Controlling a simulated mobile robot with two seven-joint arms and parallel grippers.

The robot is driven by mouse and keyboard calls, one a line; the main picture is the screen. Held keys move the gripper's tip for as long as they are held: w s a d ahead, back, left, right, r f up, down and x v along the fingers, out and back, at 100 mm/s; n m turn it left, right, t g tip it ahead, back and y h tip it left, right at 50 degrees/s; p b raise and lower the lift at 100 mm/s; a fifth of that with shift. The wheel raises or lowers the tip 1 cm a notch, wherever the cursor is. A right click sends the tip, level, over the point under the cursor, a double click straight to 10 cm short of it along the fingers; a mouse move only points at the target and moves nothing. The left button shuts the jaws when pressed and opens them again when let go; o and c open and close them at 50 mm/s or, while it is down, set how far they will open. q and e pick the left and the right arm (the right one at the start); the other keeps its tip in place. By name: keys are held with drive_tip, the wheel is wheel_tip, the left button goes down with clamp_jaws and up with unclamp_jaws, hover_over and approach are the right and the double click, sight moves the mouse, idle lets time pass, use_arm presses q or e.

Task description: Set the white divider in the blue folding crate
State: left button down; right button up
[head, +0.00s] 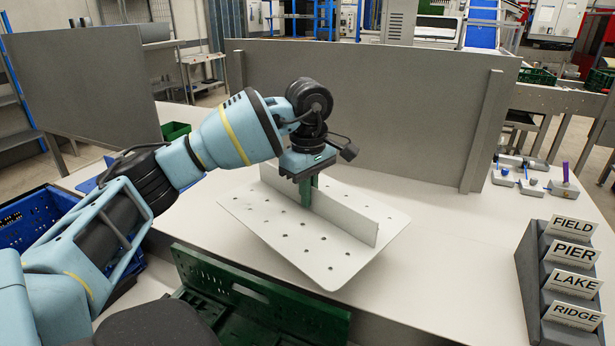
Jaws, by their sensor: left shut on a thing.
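The white divider (290,240) is a flat plate with rows of small holes and an upright rib along its middle. It is at the centre of the head view, over the pale worktop, turned at an angle to its edges. My left gripper (306,192) is above it, shut on the upright rib, with its green fingers pointing down. I cannot tell whether the plate touches the worktop. The blue folding crate (38,215) is at the left edge, partly hidden behind my left arm. My right gripper is not in view.
A green crate (270,298) stands at the front, below the divider. Grey panels (370,110) close off the back. Signs reading FIELD, PIER, LAKE and RIDGE (572,270) and small tools (535,175) are at the right. The worktop (455,235) right of the divider is clear.

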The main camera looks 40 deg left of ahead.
sight(342, 285)
use_arm(q)
drive_tip(key=s+d+m, duration=0.1)
drive_tip(key=d+m, duration=0.2)
drive_tip(key=d, duration=0.1)
drive_tip(key=s+d+f+m, duration=0.1)
drive_tip(key=s+d+m, duration=0.1)
drive_tip(key=d+m, duration=0.1)
drive_tip(key=s+d+m, duration=0.2)
drive_tip(key=d+m, duration=0.1)
drive_tip(key=d, duration=0.1)
drive_tip(key=shift+s+d+f+m, duration=0.15)
drive_tip(key=shift+s+d+m, duration=0.1)
drive_tip(key=shift+d+m, duration=0.05)
drive_tip(key=s+d+m, duration=0.3)
drive_tip(key=s+d+f+m, duration=0.1)
drive_tip(key=s+d+m, duration=0.2)
drive_tip(key=m, duration=0.1)
drive_tip(key=shift+s+f, duration=0.15)
drive_tip(key=shift+s, duration=0.15)
drive_tip(key=shift+s+d+f+m, duration=0.1)
drive_tip(key=shift+s+d+m, duration=0.1)
drive_tip(key=shift+s+m, duration=0.2)
drive_tip(key=shift+a, duration=0.1)
